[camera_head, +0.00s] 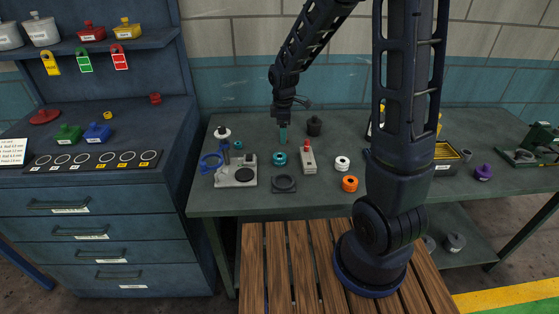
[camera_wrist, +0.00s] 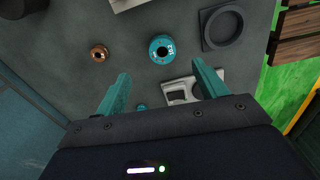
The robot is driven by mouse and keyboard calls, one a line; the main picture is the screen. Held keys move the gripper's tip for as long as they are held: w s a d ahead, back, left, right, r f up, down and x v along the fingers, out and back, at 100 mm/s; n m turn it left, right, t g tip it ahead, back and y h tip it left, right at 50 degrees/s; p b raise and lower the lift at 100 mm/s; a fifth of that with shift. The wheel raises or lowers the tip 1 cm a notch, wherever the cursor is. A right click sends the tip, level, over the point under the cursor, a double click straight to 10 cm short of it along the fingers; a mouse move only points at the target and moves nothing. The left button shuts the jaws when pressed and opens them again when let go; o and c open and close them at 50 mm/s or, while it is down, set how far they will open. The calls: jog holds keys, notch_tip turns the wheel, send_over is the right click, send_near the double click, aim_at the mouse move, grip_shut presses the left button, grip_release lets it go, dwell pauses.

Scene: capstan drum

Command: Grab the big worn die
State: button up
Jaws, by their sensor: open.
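My gripper (camera_head: 283,135) is above the back-left part of the workbench, with its teal fingers pointing down. In the wrist view its fingers (camera_wrist: 161,72) are apart with nothing held between them. A thick teal ring-shaped die (camera_wrist: 162,48) with white markings lies just beyond the fingertips, apart from them. In the head view the teal die (camera_head: 280,158) lies in front of the gripper. A smaller copper-coloured ring (camera_wrist: 99,53) lies to its left in the wrist view. Which piece is the worn one cannot be told from any visible wear.
A dark plate with a round recess (camera_head: 284,184), a grey fixture (camera_head: 237,172) and a box with a red button (camera_head: 309,160) stand close around the teal die. White (camera_head: 342,162) and orange (camera_head: 350,183) rings lie to the right. A black weight (camera_head: 314,126) stands behind.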

aim_at(280, 156)
jog(key=shift+n, duration=0.4)
jog(key=shift+a+f, duration=0.2)
jog(key=shift+f, duration=1.85)
jog(key=shift+a+f, duration=0.2)
jog(key=shift+f, duration=1.85)
jog(key=shift+a+f, duration=0.2)
jog(key=shift+f, duration=1.85)
jog(key=shift+c, duration=0.4)
jog(key=c, duration=1.4)
